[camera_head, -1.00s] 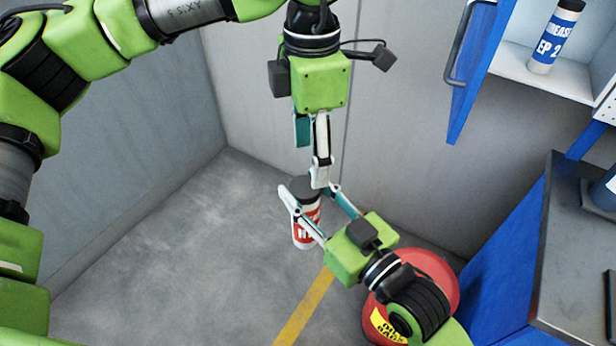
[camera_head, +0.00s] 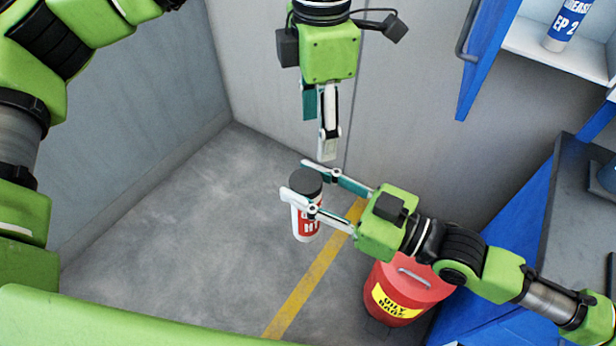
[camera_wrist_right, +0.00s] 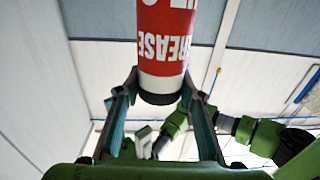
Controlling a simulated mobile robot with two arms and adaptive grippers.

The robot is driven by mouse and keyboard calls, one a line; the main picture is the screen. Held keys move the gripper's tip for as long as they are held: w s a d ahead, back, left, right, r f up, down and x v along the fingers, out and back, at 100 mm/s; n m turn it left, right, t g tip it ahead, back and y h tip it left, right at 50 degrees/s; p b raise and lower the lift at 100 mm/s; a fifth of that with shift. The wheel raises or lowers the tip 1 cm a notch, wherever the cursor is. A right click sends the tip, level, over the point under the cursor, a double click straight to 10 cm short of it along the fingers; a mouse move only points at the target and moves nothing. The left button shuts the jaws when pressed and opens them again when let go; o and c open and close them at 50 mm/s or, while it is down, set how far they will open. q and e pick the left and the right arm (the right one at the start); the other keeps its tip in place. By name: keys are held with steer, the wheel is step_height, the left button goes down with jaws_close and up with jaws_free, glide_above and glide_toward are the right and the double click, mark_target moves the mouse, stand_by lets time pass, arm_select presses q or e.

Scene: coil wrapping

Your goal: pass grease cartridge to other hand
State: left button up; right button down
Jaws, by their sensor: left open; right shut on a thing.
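The grease cartridge (camera_head: 307,222) is a white tube with a red label and a dark cap, held upright in the middle of the head view. My right gripper (camera_head: 303,183) comes from the right and is shut on its upper part, just below the cap. In the right wrist view the cartridge (camera_wrist_right: 165,45) stands between the fingers, its red label marked GREASE. My left gripper (camera_head: 318,140) hangs above the cartridge, pointing down, open and empty. A gap shows between its fingertips and the cap.
A red oily-rags bin (camera_head: 405,292) stands on the floor below my right arm. A blue cabinet with an open door (camera_head: 487,60) is at upper right, with another grease tube (camera_head: 563,25) on its shelf. A dark bench top (camera_head: 575,215) is at right. The grey floor at left is clear.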

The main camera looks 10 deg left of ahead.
steer(key=shift+s+a+r+n+g+y, duration=0.15)
steer(key=shift+s+n+g+y, duration=0.35)
steer(key=shift+g, duration=0.4)
steer(key=shift+d, duration=0.25)
steer(key=shift+f, duration=0.2)
arm_select(q)
steer(key=s+n, duration=0.4)
steer(key=shift+s+a+n, duration=0.15)
steer(key=shift+a+n, duration=0.05)
steer(key=shift+n, duration=0.1)
arm_select(e)
steer(key=shift+s, duration=0.1)
arm_select(q)
steer(key=shift+s+a+n, duration=0.25)
steer(key=shift+s+n, duration=0.7)
steer(key=shift+n, duration=0.25)
arm_select(e)
steer(key=shift+r, duration=0.1)
arm_select(q)
step_height(320, 180, down, 12)
steer(key=c, duration=1.6)
arm_select(e)
steer(key=c, duration=1.3)
jaws_free()
